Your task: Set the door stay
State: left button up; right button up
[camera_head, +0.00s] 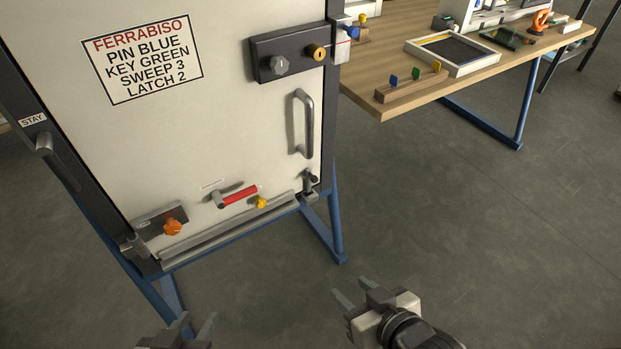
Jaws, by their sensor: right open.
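The white door panel (215,130) stands closed in its dark frame. A label reading STAY (33,120) is on the left frame post. Just below it a grey stay arm (58,160) with a rounded upper end lies along the post. My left gripper (200,318) is at the bottom edge, partly cut off, with a gap between its fingers; it is empty. My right gripper (358,290) is open and empty over the floor, right of the frame's blue leg. Both grippers are well apart from the stay.
The door carries a lock box (290,54), a handle (304,125), a red-handled lever (238,195), an orange knob (173,227) and a yellow knob (261,202). A wooden table (400,40) with a tray (452,54) and a key rack (411,84) stands right. Floor at right is clear.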

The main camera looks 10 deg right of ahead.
aim_at(45, 145)
jog(key=z, duration=1.05)
jog(key=k, duration=0.35)
jog(key=u, duration=0.65)
